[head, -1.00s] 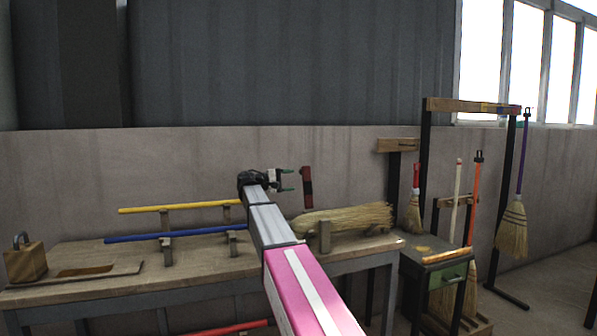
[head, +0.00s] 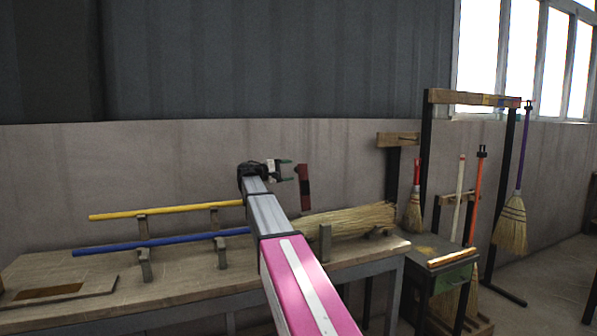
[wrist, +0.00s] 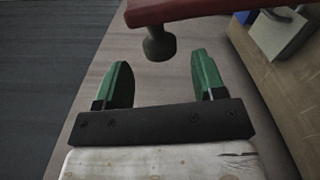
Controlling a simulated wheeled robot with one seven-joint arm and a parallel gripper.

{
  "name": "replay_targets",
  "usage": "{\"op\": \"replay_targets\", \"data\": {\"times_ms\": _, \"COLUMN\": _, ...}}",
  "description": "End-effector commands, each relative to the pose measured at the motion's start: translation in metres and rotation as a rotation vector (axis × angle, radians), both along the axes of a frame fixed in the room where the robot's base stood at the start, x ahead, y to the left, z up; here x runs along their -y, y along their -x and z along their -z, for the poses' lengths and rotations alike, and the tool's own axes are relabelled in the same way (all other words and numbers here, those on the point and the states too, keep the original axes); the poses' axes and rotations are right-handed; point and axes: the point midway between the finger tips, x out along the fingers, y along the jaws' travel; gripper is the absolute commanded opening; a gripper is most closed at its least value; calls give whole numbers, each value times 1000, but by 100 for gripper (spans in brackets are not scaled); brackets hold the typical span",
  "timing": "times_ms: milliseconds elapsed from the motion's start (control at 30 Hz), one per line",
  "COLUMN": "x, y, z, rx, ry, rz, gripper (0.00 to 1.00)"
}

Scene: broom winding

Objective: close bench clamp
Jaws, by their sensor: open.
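A dark red bar (head: 304,187), which looks like the bench clamp's lever, stands nearly upright above the bench, just right of my gripper (head: 288,171) in the head view. In the wrist view the red bar (wrist: 200,10) crosses the top, with a dark round knob (wrist: 159,45) hanging under it. My gripper (wrist: 160,75) is open, its two green fingers apart and empty. The knob lies just beyond the fingertips, roughly between them, and I see no contact. The clamp's base is not clearly visible; my arm hides part of the bench.
The wooden bench (head: 185,288) carries a yellow rod (head: 160,210) and a blue rod (head: 160,242) on supports, and a straw bundle (head: 350,220). Brooms and a side table (head: 440,258) stand right. A blue and grey object (wrist: 280,32) shows in the wrist view.

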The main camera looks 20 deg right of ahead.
Motion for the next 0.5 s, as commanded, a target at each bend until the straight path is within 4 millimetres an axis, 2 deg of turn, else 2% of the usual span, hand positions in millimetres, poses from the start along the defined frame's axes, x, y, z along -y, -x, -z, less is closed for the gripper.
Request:
{"op": "replay_targets", "data": {"times_ms": 100, "x": 21, "y": -1, "z": 0, "rx": 0, "ry": 0, "rz": 2, "gripper": 63}}
{"op": "replay_targets", "data": {"times_ms": 200, "x": 34, "y": -1, "z": 0, "rx": 0, "ry": -1, "rz": 1, "gripper": 63}}
{"op": "replay_targets", "data": {"times_ms": 333, "x": 45, "y": -2, "z": 0, "rx": 0, "ry": 0, "rz": 1, "gripper": 63}}
{"op": "replay_targets", "data": {"times_ms": 500, "x": 50, "y": -2, "z": 0, "rx": 0, "ry": 0, "rz": -1, "gripper": 63}}
